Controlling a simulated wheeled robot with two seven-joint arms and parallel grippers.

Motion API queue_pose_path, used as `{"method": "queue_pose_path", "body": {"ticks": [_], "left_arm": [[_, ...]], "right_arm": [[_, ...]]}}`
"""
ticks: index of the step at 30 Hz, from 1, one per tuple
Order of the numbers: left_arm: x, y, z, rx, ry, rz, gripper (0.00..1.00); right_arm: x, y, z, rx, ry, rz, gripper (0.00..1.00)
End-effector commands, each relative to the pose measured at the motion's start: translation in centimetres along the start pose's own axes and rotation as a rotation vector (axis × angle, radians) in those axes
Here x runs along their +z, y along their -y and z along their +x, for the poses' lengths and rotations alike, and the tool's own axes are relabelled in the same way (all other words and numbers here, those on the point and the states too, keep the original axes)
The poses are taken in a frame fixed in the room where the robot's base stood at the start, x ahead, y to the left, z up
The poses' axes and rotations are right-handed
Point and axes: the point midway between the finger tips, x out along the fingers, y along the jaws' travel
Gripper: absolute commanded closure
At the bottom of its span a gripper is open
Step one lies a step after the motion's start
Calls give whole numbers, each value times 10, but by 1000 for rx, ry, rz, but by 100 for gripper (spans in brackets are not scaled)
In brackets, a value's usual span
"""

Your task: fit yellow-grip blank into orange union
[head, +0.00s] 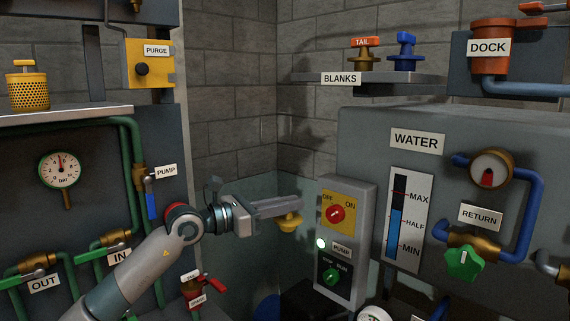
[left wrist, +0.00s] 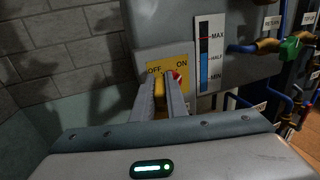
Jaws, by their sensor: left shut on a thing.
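My left gripper (head: 296,202) reaches in from the left and is shut on the yellow-grip blank (head: 289,221). The yellow grip hangs just below the fingertips, in front of the corner wall. The left wrist view shows a bit of the blank (left wrist: 159,88) between the two fingers; the rest is hidden. An orange fitting (head: 490,33) labelled DOCK, with a blue pipe below it, is at the upper right, far from the gripper; it may be the orange union. My right gripper is not in view.
The pump switch box (head: 355,250) stands just right of the fingertips. The BLANKS shelf (head: 390,82) holds a brass, orange-tagged blank (head: 365,55) and a blue one (head: 405,50). The WATER tank (head: 365,135) fills the right. A yellow perforated basket (head: 28,92) sits on the left ledge.

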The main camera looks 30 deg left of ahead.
Motion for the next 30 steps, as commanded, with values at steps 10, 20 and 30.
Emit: {"method": "queue_pose_path", "body": {"ticks": [10,20,30], "left_arm": [[-99,35,-35,-38,-4,-4,100],[-160,60,-78,-19,-1,-1,100],[-192,78,-106,7,4,-3,100]], "right_arm": [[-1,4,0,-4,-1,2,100],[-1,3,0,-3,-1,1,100],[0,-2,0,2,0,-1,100]]}}
